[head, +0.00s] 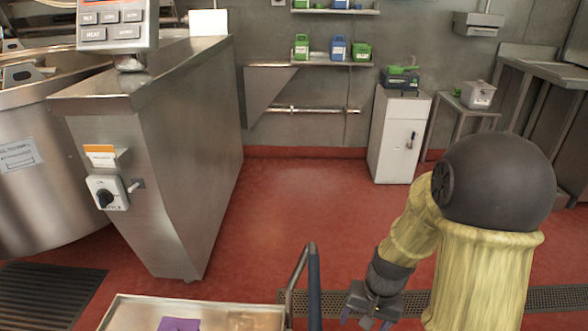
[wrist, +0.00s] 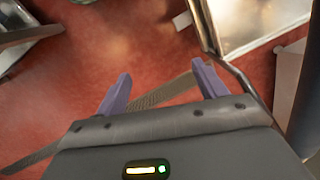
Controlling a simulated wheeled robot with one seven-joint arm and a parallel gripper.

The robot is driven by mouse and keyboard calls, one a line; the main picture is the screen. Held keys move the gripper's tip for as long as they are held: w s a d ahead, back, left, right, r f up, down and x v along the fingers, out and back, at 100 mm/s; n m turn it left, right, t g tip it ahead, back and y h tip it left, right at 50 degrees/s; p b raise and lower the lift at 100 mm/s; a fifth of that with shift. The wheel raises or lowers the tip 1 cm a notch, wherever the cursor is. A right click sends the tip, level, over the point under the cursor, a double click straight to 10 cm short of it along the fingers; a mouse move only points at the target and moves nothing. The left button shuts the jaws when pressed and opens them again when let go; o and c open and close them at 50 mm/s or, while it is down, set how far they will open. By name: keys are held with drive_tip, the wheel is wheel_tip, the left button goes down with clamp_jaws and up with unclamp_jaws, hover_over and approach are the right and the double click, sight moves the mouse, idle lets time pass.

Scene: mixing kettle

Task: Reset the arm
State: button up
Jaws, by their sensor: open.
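My arm, in yellowish sleeves with a dark round joint, is at the right of the head view. My gripper (head: 368,318) points down near the bottom edge, just right of a cart handle. In the wrist view my gripper (wrist: 160,85) shows two purple fingers spread apart. Nothing is between them; red floor and a drain grate lie beyond. The fingertips are partly cut off in the head view.
A steel cart (head: 240,318) with a purple item (head: 178,324) is at the bottom, its handle (head: 314,285) close beside my gripper. A large kettle (head: 35,170) and steel console (head: 190,150) stand left. A white cabinet (head: 395,140) stands behind. The middle floor is clear.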

drive_tip(key=s+r+n+t+h+p, duration=0.1)
drive_tip(key=s+r+n+t+p, duration=0.1)
drive_tip(key=r+p, duration=3.7)
wheel_tip(320, 180, up, 9)
drive_tip(key=shift+s+a+f+n+t+p, duration=0.2)
drive_tip(key=shift+s+n+t+p, duration=0.15)
drive_tip(key=shift+s+n, duration=0.3)
drive_tip(key=o, duration=0.6)
